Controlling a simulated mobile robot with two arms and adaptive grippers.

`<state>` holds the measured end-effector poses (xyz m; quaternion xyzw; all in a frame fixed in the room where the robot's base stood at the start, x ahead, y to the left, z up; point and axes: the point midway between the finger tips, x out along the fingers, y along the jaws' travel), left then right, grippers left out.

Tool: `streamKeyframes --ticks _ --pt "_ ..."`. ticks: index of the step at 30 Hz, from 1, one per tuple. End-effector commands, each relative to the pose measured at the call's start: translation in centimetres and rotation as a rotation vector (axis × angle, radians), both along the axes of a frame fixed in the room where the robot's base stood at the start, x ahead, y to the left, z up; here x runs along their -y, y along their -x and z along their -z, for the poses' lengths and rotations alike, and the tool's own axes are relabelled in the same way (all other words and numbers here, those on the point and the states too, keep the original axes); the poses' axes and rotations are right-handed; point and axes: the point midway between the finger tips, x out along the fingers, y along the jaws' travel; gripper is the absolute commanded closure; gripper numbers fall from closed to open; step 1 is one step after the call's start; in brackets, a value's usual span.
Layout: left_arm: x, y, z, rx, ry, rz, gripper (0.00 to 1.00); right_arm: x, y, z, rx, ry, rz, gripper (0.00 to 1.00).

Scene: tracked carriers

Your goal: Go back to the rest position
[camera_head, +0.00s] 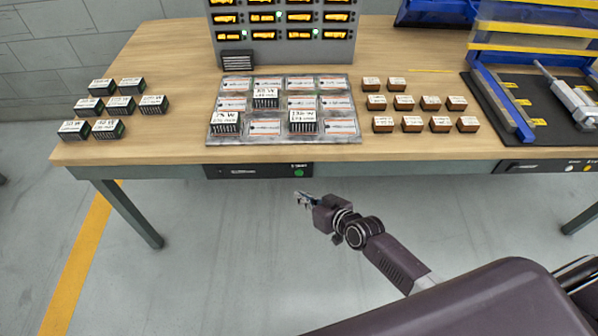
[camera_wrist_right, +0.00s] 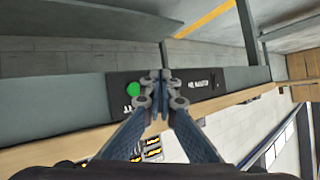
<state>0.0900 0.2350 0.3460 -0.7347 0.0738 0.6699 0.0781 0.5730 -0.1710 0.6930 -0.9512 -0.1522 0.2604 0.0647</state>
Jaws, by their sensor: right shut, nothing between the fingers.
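My right gripper (camera_head: 302,199) is in front of the table, below its front edge, in the head view. It is shut and empty, clear of the table. In the right wrist view my right gripper (camera_wrist_right: 160,78) shows with its fingertips together, in front of the dark panel (camera_wrist_right: 205,84) with a green button on the table's front edge. My left gripper is not in the head view.
The wooden table (camera_head: 185,60) bears dark labelled blocks (camera_head: 120,104) at left, a grid tray (camera_head: 353,138) with several blocks, small brown blocks (camera_head: 412,124), and a blue-framed fixture (camera_head: 505,100) at right. A display rack (camera_head: 283,50) stands behind. Open floor (camera_head: 220,260) lies in front.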

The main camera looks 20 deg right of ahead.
Motion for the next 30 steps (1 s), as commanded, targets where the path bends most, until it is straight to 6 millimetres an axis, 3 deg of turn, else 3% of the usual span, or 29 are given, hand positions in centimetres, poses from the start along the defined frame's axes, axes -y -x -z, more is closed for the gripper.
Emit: streamKeyframes --ticks 23,26,30 --pt "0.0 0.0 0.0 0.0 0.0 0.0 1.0 0.1 0.2 0.5 -0.008 0.004 0.002 1.0" --pt "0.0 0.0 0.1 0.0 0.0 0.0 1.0 0.8 1.4 3.0 -0.048 0.027 0.015 1.0" --pt "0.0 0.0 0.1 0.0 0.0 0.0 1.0 2.7 5.8 10.1 -0.171 0.095 0.047 1.0"
